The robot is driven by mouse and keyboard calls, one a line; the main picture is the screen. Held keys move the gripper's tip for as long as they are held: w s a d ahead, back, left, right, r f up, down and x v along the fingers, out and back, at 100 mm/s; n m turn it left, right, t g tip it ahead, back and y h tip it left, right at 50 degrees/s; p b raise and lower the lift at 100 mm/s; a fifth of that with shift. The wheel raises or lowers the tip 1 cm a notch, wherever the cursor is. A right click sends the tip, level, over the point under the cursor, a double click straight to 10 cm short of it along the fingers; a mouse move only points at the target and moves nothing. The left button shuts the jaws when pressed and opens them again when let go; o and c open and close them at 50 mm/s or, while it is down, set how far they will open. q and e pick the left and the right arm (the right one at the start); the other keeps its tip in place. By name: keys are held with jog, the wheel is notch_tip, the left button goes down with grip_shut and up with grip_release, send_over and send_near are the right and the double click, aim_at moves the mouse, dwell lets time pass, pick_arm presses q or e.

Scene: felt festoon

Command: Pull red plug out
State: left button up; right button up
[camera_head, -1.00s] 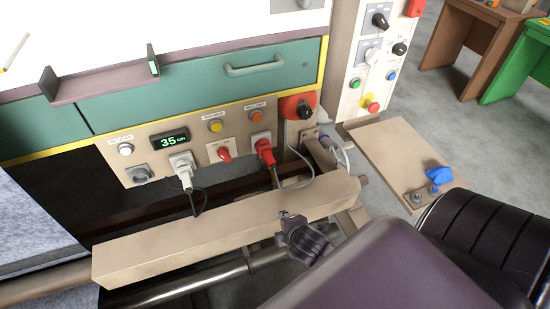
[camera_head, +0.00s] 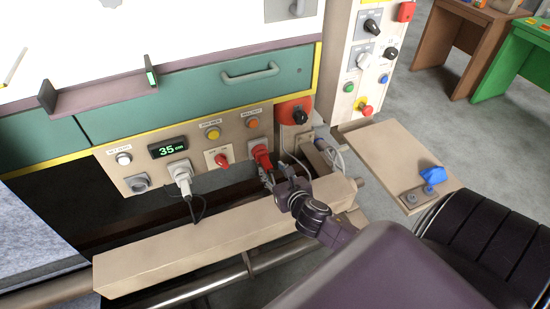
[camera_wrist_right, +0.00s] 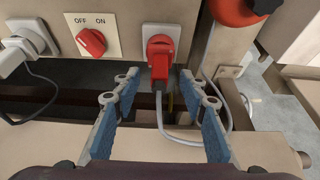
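The red plug (camera_head: 262,156) sits in its socket at the right end of the beige control panel (camera_head: 225,137). In the right wrist view the red plug (camera_wrist_right: 160,54) stands straight ahead, with a grey cable hanging from it. My right gripper (camera_head: 270,178) is just below and in front of the plug. In the right wrist view its two blue-padded fingers (camera_wrist_right: 158,80) are apart, one on each side of the plug's lower part and cable, with gaps on both sides. My left gripper is not in view.
A white plug (camera_head: 181,172) with a black cable sits left of a red rotary switch (camera_head: 221,160). A red round knob (camera_head: 294,110) is just right of the plug. A long beige beam (camera_head: 200,248) runs below the panel.

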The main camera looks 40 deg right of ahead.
aim_at(268, 165)
jog(key=x, duration=0.6)
jog(key=shift+w+f, duration=0.1)
jog(key=shift+w, duration=0.1)
jog(key=shift+c, duration=0.2)
grip_shut()
